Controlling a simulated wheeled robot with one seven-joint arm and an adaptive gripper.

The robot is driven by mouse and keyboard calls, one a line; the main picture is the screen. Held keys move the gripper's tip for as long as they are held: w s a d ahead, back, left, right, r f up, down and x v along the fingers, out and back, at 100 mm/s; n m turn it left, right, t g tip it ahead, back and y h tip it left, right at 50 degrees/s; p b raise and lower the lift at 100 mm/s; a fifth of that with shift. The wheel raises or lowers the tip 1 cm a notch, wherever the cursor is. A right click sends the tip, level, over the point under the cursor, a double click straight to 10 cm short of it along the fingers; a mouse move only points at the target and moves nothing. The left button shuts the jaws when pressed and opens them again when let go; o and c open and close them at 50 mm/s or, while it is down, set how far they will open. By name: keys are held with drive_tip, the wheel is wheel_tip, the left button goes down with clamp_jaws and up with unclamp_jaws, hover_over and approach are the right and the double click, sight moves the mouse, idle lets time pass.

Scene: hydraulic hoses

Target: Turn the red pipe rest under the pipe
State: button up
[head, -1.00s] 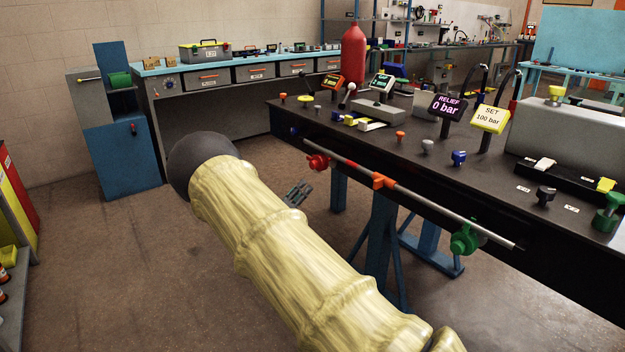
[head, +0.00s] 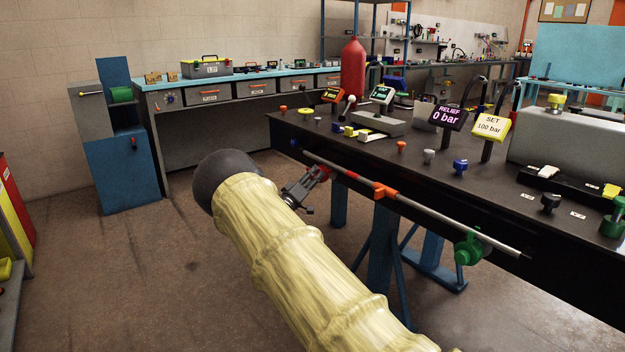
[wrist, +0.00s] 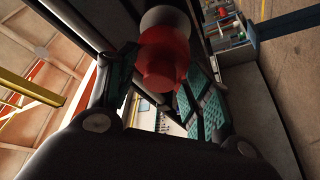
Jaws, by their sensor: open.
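The red pipe rest (head: 325,172) is at the far left end of the thin grey pipe (head: 430,212), along the front edge of the dark bench. My gripper (head: 307,188) is at the rest, coming from the lower left, and partly covers it in the head view. In the wrist view the red rest (wrist: 163,60) shows as a rounded knob between the spread fingers of my gripper (wrist: 159,84). The fingers are open, one on each side of it. I cannot tell whether either pad touches it.
An orange rest (head: 384,191) and a green rest (head: 468,248) sit farther along the pipe. The black bench top (head: 400,165) carries knobs, the relief display (head: 449,114) and the set display (head: 490,126). The floor left of my arm is clear.

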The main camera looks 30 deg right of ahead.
drive_tip(key=shift+w+d+r, duration=0.1)
drive_tip(key=shift+w+d, duration=0.1)
drive_tip(key=shift+d, duration=0.2)
drive_tip(key=c, duration=1)
